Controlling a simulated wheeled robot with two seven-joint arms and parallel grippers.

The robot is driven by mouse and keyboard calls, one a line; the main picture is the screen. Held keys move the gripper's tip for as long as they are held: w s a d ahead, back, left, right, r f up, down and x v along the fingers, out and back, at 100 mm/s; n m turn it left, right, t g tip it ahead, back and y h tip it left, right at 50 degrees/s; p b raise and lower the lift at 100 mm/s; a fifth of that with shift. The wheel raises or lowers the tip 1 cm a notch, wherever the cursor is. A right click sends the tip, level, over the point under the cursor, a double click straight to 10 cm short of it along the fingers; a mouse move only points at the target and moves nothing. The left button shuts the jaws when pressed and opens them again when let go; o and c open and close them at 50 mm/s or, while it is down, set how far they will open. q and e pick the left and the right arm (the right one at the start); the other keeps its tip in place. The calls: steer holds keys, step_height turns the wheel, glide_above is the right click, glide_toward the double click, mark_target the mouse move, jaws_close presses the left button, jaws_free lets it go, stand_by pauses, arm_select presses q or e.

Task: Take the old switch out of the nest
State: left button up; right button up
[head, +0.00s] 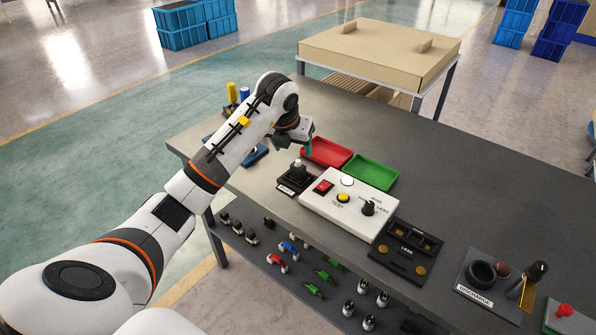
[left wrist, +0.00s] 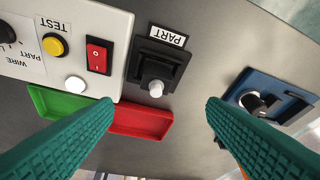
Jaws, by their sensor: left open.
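The old switch, a dark body with a pale rounded tip, sits upright in the black nest labelled PART. It shows in the head view (head: 298,167) and in the left wrist view (left wrist: 156,88). The nest itself shows in the head view (head: 288,185) and in the left wrist view (left wrist: 139,62). My left gripper (head: 303,145) is above and behind the nest, open and empty. Its teal fingers (left wrist: 160,108) stand wide apart in the left wrist view, with the switch between them in the picture but apart from both. My right gripper is not in view.
Beside the nest is a white test box (head: 350,207) with a red rocker. Red (head: 326,151) and green (head: 372,172) trays lie behind it. A blue fixture (left wrist: 250,83) is on the nest's other side. A LEAD fixture (head: 405,252) stands right of the box. The table's back right is clear.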

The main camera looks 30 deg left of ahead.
mark_target(298, 161)
arm_select(q)
steer(key=p+x, duration=0.1)
steer(key=x, duration=0.7)
steer(key=shift+w+d+f, duration=0.1)
steer(key=shift+d, duration=0.1)
steer(key=c, duration=1.1)
